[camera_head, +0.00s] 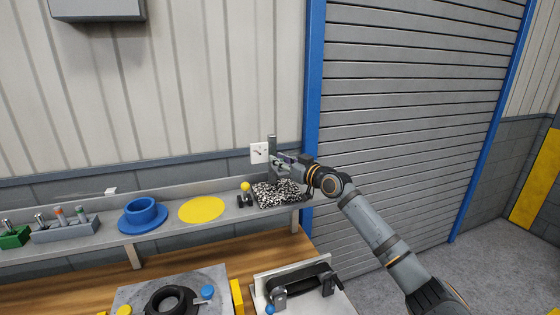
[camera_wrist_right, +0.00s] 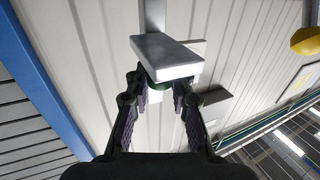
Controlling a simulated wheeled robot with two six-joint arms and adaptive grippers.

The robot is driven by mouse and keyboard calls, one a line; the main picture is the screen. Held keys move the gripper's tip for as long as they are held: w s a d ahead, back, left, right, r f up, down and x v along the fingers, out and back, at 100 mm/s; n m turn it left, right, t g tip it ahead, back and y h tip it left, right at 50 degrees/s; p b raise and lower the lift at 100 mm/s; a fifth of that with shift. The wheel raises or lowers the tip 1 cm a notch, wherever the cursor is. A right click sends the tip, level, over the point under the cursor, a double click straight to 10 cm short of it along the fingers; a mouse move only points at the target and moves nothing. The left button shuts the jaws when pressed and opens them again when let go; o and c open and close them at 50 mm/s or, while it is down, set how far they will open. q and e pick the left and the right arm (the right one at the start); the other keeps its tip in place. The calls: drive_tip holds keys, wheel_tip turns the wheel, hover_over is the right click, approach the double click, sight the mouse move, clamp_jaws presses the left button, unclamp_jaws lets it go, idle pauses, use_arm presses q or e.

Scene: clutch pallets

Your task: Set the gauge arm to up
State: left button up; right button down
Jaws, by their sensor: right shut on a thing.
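The gauge stands at the right end of the shelf, with a grey upright post (camera_head: 272,144) and a small white dial plate (camera_head: 259,153) to the left of it. My right gripper (camera_head: 281,161) reaches in from the right at the post. In the right wrist view, a light grey block-like part (camera_wrist_right: 168,57), which looks like the gauge arm, lies across the fingertips. My right gripper (camera_wrist_right: 160,88) is shut on it, with a dark green round part just visible between the fingers. The exact tilt of the arm is hard to tell. My left gripper is out of view.
A speckled black-and-white mat (camera_head: 278,195) lies below the gripper. A yellow ball (camera_head: 245,186), yellow disc (camera_head: 202,209) and blue flanged ring (camera_head: 143,215) are along the shelf (camera_head: 105,237). A blue door frame (camera_head: 313,80) stands close right of the gauge.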

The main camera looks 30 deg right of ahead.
drive_tip(key=shift+w+r, duration=0.15)
drive_tip(key=shift+r, duration=1)
drive_tip(key=c, duration=1.6)
unclamp_jaws()
drive_tip(key=shift+w, duration=0.1)
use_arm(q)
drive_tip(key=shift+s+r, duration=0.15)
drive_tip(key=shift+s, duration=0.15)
use_arm(e)
drive_tip(key=o, duration=0.4)
drive_tip(key=shift+s+r, duration=0.1)
drive_tip(key=shift+s, duration=0.3)
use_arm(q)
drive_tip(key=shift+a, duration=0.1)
use_arm(e)
drive_tip(key=shift+o, duration=0.2)
drive_tip(key=shift+w, duration=0.15)
drive_tip(key=shift+r, duration=0.15)
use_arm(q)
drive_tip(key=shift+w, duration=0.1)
use_arm(e)
wheel_tip(320, 180, up, 10)
drive_tip(key=shift+f, duration=0.2)
